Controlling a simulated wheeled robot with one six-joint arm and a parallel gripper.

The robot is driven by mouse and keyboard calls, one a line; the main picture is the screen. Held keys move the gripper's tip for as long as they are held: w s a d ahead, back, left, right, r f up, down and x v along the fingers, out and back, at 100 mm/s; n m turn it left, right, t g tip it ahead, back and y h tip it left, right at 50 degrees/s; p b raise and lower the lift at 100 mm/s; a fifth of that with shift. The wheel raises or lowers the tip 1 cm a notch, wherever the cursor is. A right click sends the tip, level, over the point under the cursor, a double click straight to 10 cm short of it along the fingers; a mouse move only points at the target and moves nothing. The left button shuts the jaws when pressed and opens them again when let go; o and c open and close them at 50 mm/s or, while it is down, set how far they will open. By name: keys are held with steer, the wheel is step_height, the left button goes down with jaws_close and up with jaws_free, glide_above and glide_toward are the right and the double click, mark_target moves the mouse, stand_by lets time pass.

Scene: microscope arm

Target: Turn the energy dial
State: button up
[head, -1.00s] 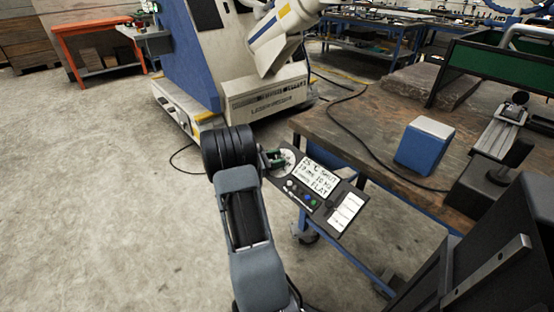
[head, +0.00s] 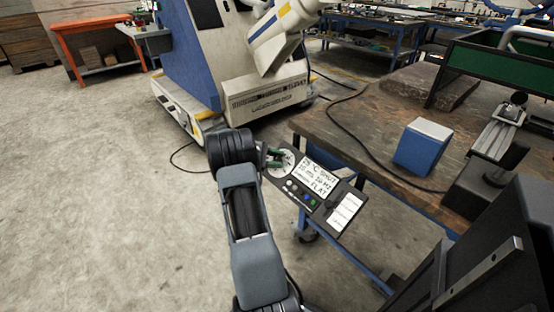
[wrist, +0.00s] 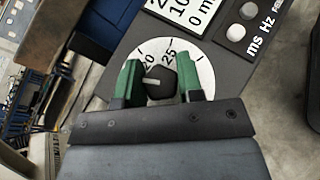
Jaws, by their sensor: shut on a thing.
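The energy dial is a black knob (wrist: 161,82) with a light pointer line, on a round white scale (wrist: 196,58) marked 20 and 25 in the wrist view. My gripper (wrist: 158,84) has its green-padded fingers on either side of the knob and is shut on it. The pointer line lies roughly level in the wrist view, towards the left finger. In the head view, the white scale (head: 279,163) sits at the left end of the dark control panel (head: 322,211), and my gripper (head: 276,158) reaches it from the left. The knob is hard to make out there.
The panel carries a white display (head: 321,178), several small buttons and white labels. It is beside a brown workbench (head: 350,125) with a blue-and-white box (head: 423,147) and a black cable. A large blue-and-beige machine (head: 225,60) stands behind. Floor at left is clear.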

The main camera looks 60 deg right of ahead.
stand_by(0.3)
steer(key=o, duration=0.9)
steer(key=shift+o, duration=0.2)
steer(key=shift+w, duration=0.1)
steer(key=p+v, duration=0.2)
steer(key=v, duration=1.1)
steer(key=shift+w+a, duration=0.2)
steer(key=shift+w, duration=0.05)
steer(key=shift+r, duration=0.1)
